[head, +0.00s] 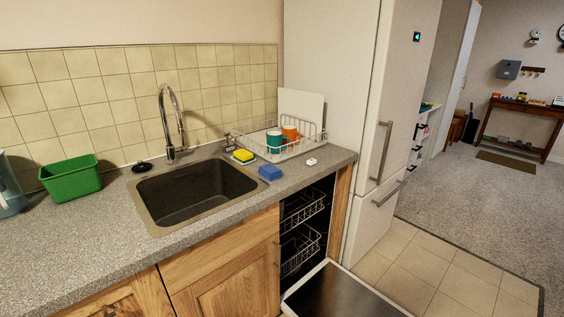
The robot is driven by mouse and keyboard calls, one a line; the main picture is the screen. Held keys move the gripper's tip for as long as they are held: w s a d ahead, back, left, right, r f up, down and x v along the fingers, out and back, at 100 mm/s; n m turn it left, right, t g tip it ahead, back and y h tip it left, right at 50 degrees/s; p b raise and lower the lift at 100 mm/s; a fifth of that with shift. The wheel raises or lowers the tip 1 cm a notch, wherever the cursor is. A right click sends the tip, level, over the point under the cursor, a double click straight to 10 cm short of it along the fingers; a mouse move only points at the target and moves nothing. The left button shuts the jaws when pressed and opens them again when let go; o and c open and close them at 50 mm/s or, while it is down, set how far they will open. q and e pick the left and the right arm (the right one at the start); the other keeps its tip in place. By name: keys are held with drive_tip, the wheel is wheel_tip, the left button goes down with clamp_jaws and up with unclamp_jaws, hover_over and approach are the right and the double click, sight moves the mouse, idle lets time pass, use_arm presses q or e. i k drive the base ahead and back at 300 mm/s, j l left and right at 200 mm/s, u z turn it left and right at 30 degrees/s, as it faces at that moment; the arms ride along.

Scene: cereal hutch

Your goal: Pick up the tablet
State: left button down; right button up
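A small white block (311,161), which looks like a dishwasher tablet, lies on the grey speckled counter (110,232) to the right of the sink, just in front of the dish rack. Its fine detail is too small to make out. A blue block (270,172) lies to its left, near the sink's right rim. Below the counter, the dishwasher (303,232) is open, its wire racks show and its door (340,294) is folded down. Neither of my grippers is in view.
A dish rack (301,150) holds a teal cup (274,142), an orange cup (291,136) and a white board (301,108). A yellow sponge (243,155), sink (197,190), tap (168,130) and green tub (71,181) are left. A fridge (335,120) stands right.

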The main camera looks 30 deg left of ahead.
sight(310, 162)
drive_tip(key=u, duration=0.85)
